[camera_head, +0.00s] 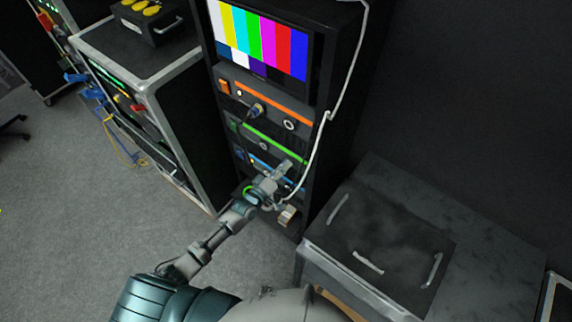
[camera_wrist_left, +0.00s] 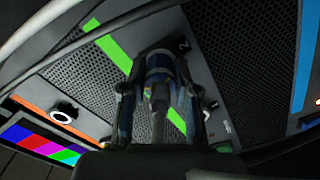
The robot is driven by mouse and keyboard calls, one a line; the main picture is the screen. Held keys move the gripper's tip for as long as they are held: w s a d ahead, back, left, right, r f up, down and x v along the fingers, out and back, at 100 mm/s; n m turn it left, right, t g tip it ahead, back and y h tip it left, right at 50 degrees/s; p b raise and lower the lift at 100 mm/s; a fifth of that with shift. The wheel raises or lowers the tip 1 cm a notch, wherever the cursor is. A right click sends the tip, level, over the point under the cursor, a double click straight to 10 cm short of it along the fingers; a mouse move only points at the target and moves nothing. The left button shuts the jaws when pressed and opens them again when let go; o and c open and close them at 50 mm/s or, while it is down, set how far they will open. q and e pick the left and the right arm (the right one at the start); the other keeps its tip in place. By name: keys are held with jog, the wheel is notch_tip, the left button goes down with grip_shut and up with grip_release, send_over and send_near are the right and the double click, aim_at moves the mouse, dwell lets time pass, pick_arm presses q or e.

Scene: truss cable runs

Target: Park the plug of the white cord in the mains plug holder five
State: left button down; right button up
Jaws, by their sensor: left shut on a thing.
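The white cord (camera_head: 328,118) hangs down the right edge of the equipment rack and curves in beside my left gripper (camera_head: 284,168). In the left wrist view, that gripper (camera_wrist_left: 162,92) is shut on a plug (camera_wrist_left: 159,64) with a blue band and a dark grey rear. The plug points at the green-striped panel (camera_wrist_left: 110,50), by a label "2". I cannot tell whether it is seated in a socket there. Where the cord meets the plug is hidden. No holder marked five can be read. My right gripper is not in view.
The rack also has an orange-striped panel (camera_head: 268,98) with another plug (camera_head: 256,110), a blue-striped panel below, and a colour-bar screen (camera_head: 262,38). A pale block (camera_head: 287,215) sits low on it. A dark case (camera_head: 375,245) stands right; another equipment case (camera_head: 135,60) stands left.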

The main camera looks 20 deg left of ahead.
pick_arm(q)
jog(key=shift+p+v, duration=0.85)
jog(key=shift+v, duration=1.45)
